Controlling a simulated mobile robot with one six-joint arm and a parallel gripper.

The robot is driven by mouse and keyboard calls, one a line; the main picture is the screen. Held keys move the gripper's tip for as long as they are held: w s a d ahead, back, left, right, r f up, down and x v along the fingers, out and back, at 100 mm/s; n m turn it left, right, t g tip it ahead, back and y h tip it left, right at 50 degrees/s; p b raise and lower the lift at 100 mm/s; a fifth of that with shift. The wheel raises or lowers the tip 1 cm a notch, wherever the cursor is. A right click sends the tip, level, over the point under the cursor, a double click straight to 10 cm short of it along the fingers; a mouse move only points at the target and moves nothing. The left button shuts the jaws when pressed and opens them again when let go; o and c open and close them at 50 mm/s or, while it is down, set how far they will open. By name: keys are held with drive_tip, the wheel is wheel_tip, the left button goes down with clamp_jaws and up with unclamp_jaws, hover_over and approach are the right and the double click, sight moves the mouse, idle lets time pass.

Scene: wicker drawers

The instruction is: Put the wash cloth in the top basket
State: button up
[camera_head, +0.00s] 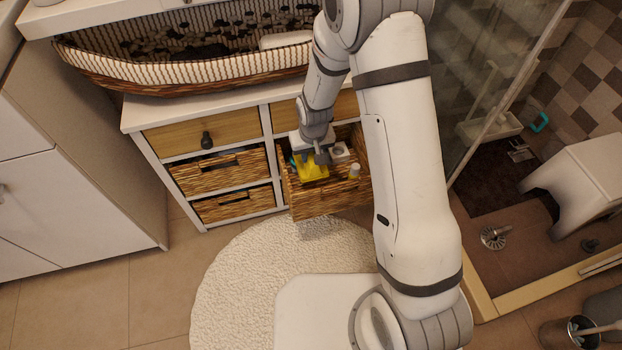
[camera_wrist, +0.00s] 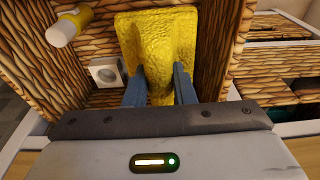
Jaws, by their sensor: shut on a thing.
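The yellow wash cloth (camera_wrist: 157,38) is between the blue-grey fingers of my gripper (camera_wrist: 158,82) in the wrist view. In the head view the cloth (camera_head: 313,170) is at the left inside the pulled-out upper wicker basket (camera_head: 335,205), and my gripper (camera_head: 318,155) reaches down into it from above. The fingers are shut on the cloth. My gripper hides part of the cloth, and I cannot tell whether it touches the basket floor.
A yellow-and-white bottle (camera_wrist: 70,25) and a white square item (camera_wrist: 106,72) are in the same basket. A closed wicker basket (camera_head: 222,170) is to the left, with another (camera_head: 235,203) below it. A round white rug (camera_head: 240,275) lies in front.

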wheel_tip(320, 180, down, 11)
drive_tip(key=b, duration=0.3)
drive_tip(key=shift+r+b, duration=0.15)
drive_tip(key=shift+b, duration=0.25)
drive_tip(key=shift+f, duration=0.2)
drive_tip(key=o, duration=1)
drive_tip(key=shift+r, duration=0.1)
